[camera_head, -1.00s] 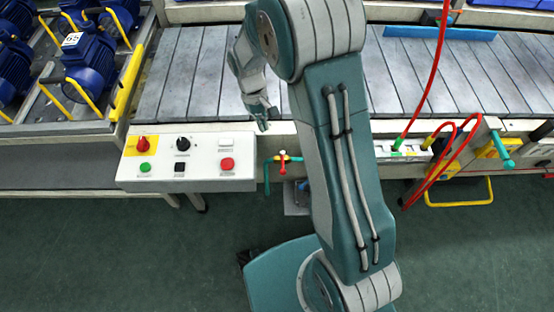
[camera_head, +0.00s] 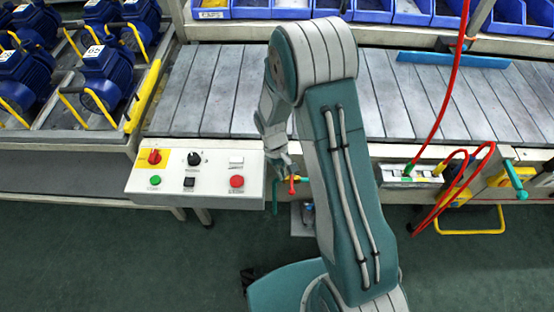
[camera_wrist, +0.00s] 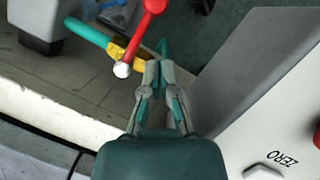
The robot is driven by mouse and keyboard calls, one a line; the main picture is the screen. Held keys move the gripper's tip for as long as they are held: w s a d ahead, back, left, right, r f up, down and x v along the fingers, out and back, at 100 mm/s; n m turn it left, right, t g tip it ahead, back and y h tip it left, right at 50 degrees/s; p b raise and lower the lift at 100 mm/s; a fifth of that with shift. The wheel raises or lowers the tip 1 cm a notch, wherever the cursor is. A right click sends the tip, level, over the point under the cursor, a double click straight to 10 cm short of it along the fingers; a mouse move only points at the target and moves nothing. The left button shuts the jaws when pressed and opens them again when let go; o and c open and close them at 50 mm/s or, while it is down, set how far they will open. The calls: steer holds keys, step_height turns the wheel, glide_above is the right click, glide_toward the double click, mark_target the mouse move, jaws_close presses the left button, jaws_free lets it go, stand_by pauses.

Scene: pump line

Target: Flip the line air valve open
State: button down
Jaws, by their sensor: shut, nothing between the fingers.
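The line air valve has a red lever (camera_head: 291,186) and a yellow body (camera_head: 303,180) on a teal pipe (camera_head: 275,192), at the conveyor's front edge just right of the control box. In the wrist view the red lever (camera_wrist: 143,28) runs up from a silver nut and lies across the line of the pipe (camera_wrist: 88,33). The yellow body (camera_wrist: 113,51) is partly behind it. My gripper (camera_wrist: 158,72) is shut and empty, its tips close to the nut end of the lever. Contact cannot be told. In the head view my gripper (camera_head: 285,171) is just above the valve.
The white control box (camera_head: 215,185) with several buttons and knobs stands close left of my gripper; its side (camera_wrist: 235,70) fills the wrist view's right. Conveyor slats (camera_head: 205,95) lie behind. Red hoses (camera_head: 462,185) and another teal handle (camera_head: 514,178) are to the right.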

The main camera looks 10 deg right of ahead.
steer(key=shift+s+d+f, duration=0.1)
steer(key=shift+s+d, duration=0.15)
steer(key=shift+s, duration=0.45)
steer(key=shift+s+d+f, duration=0.1)
steer(key=shift+s+d, duration=0.15)
steer(key=shift+s, duration=0.4)
